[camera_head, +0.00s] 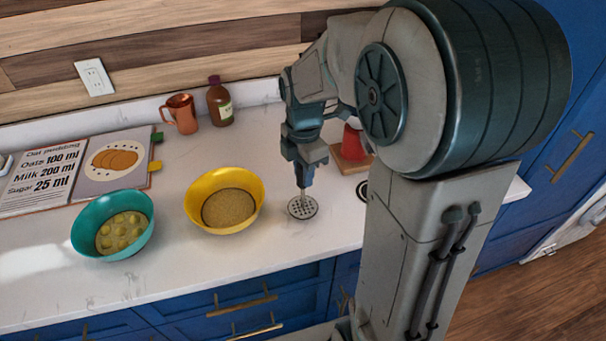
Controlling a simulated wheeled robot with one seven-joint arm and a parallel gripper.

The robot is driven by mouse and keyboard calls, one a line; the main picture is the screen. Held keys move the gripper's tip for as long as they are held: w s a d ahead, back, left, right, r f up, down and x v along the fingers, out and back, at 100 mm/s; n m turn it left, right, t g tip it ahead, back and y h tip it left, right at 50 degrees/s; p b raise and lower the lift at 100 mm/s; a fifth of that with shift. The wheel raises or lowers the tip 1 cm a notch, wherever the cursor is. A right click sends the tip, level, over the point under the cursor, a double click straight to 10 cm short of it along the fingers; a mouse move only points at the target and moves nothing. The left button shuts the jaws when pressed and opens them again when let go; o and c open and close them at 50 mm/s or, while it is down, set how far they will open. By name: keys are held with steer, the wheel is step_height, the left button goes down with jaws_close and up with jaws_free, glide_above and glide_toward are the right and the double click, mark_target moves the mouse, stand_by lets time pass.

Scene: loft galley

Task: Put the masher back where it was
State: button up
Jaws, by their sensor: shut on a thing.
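The masher (302,207) has a round perforated metal head and a thin upright shaft. Its head is at or just above the white counter, to the right of the yellow bowl; I cannot tell if it touches. My gripper (303,184) is above the head, pointing down, shut on the masher's upper part, which the jaws hide. The yellow bowl (249,213) holds a brown grainy food. The teal bowl (82,236) holds yellowish chunks.
A red object (352,143) on a wooden board (346,165) and a dark round item (362,190) are partly hidden by my arm. The front counter is clear.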

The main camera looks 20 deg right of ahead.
steer(key=shift+f, duration=1.1)
steer(key=shift+f, duration=0.15)
steer(key=o, duration=1)
